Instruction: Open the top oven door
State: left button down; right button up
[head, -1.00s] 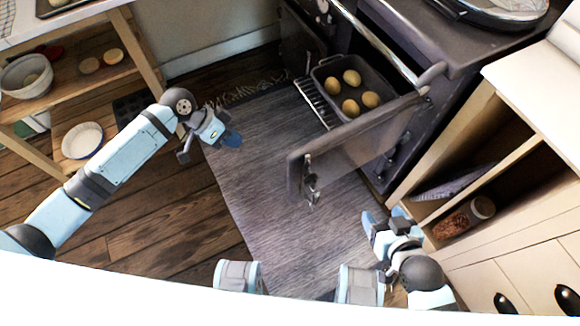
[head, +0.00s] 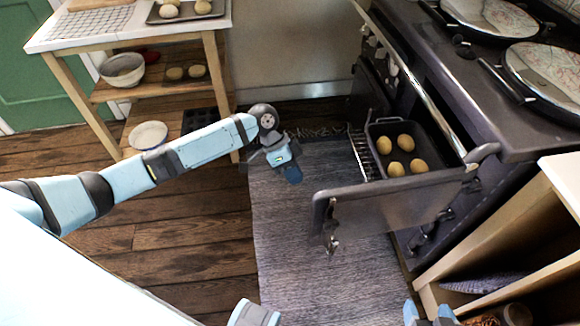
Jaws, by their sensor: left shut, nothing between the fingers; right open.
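The dark range oven stands at the right. Its oven door (head: 385,212) is swung open toward me, with a metal latch on its free edge. Inside the opening a roasting tin (head: 430,150) with several round rolls (head: 397,168) sits on a wire rack (head: 362,155). My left gripper (head: 291,172) is shut and empty above the rug, left of the door and apart from it. My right gripper (head: 430,314) is open at the bottom edge, partly cut off, below the door and apart from it.
A grey rug (head: 300,240) covers the floor before the oven. A wooden table (head: 130,42) with a lower shelf stands at the back left. An open wooden cabinet (head: 500,245) stands close at the lower right. A chrome rail (head: 420,80) runs along the oven front.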

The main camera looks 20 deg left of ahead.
pick_arm(q)
jog(key=s+d+f, duration=0.3)
jog(key=s+d, duration=0.1)
jog(key=d, duration=0.1)
jog(key=shift+f+b, duration=0.2)
jog(key=shift+b, duration=0.1)
